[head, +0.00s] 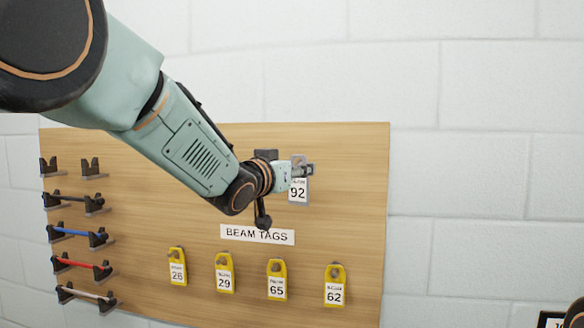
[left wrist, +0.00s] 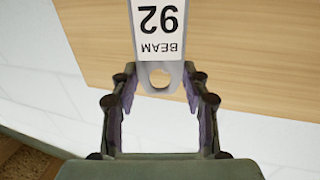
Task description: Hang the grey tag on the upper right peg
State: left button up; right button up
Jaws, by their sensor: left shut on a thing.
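The grey tag (head: 299,191) is a small plate with a white label reading 92. It is in front of the upper right part of the wooden board. In the left wrist view the tag (left wrist: 160,52) appears upside down, with its round hole between the fingertips. My left gripper (head: 303,170) is shut on the holed end of the tag; its two fingers (left wrist: 160,80) show on either side in the wrist view. The upper right peg cannot be made out; my gripper and the tag may hide it. My right gripper is not in view.
The wooden board (head: 350,200) carries a "BEAM TAGS" sign (head: 257,235). Several yellow tags, such as number 62 (head: 335,287), hang in a row below. Racks with coloured rods (head: 78,232) stand at its left. The board's right part is bare.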

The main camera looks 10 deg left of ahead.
aim_at(298, 165)
pick_arm(q)
jog(key=w, duration=0.1)
jog(key=w+p, duration=0.1)
jog(key=w, duration=0.1)
jog(key=shift+a+f, duration=0.1)
jog(key=shift+a, duration=0.1)
jog(key=shift+w+d+f, duration=0.15)
jog(key=shift+w+f, duration=0.1)
jog(key=shift+w, duration=0.1)
jog(key=shift+w+a+f, duration=0.3)
jog(key=shift+w+f, duration=0.05)
jog(key=shift+d, duration=0.25)
jog(key=shift+s+a, duration=0.1)
jog(key=shift+a, duration=0.1)
jog(key=o, duration=1)
jog(key=shift+d, duration=0.1)
